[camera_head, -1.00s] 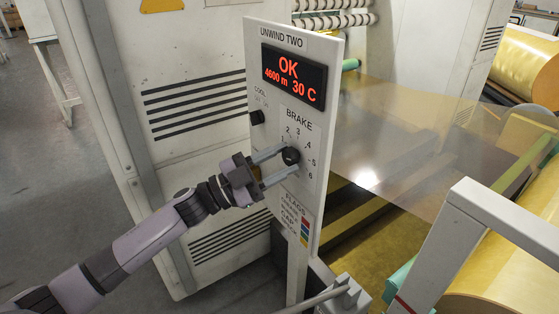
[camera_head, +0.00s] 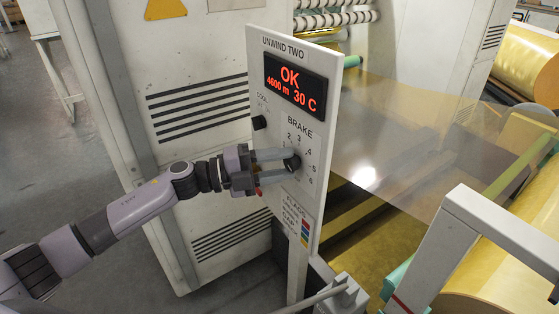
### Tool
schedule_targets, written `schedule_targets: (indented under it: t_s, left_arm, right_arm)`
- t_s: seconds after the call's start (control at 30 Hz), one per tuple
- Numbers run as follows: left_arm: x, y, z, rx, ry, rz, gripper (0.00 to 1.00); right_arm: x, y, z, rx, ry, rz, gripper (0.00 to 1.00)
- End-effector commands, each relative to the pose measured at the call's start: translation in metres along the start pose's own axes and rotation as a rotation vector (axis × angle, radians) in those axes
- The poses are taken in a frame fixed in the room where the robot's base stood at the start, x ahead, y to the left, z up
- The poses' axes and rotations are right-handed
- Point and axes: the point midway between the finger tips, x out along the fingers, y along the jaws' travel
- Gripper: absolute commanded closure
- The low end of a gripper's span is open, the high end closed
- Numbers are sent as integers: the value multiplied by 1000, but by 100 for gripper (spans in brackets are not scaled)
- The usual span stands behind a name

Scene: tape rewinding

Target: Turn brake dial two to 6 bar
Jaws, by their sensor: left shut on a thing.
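The brake dial (camera_head: 292,163) is a small black knob on the white panel (camera_head: 331,120) headed UNWIND TWO. Printed numbers run around the dial under the word BRAKE, up to 6 at the lower right. My left gripper (camera_head: 288,160) reaches in from the left and is shut on the dial, one finger above it and one below. The fingers partly cover the dial and the numbers on its left, so I cannot tell where it points. The red display (camera_head: 295,80) reads OK, 4600 m and 30 C. My right gripper is not in view.
A smaller black COOL knob (camera_head: 259,122) sits up and left of the dial. A coloured FLAGS label (camera_head: 298,220) is below. A grey machine cabinet (camera_head: 190,130) stands behind the panel. Clear film (camera_head: 390,130) and gold rolls (camera_head: 528,65) are at the right.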

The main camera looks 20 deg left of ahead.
Motion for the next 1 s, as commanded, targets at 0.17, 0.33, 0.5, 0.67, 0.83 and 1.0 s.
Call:
schedule_targets:
  t_s: [0.17, 0.33, 0.5, 0.67, 0.83, 1.0]
  left_arm:
    - [0, -1, 0, 54, -1, 23, 90]
    - [0, -1, 0, 75, -1, 31, 90]
    - [0, 0, 0, 80, -1, 33, 90]
    - [0, 0, 0, 80, -1, 33, 90]
    - [0, 0, 0, 80, -1, 33, 35]
    - [0, -1, 0, 78, -1, 32, 35]
  right_arm:
    - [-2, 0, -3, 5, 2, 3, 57]
    - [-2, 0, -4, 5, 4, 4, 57]
    - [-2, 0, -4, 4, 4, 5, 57]
    - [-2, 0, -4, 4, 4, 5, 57]
    - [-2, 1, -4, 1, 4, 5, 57]
    - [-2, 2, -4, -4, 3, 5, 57]
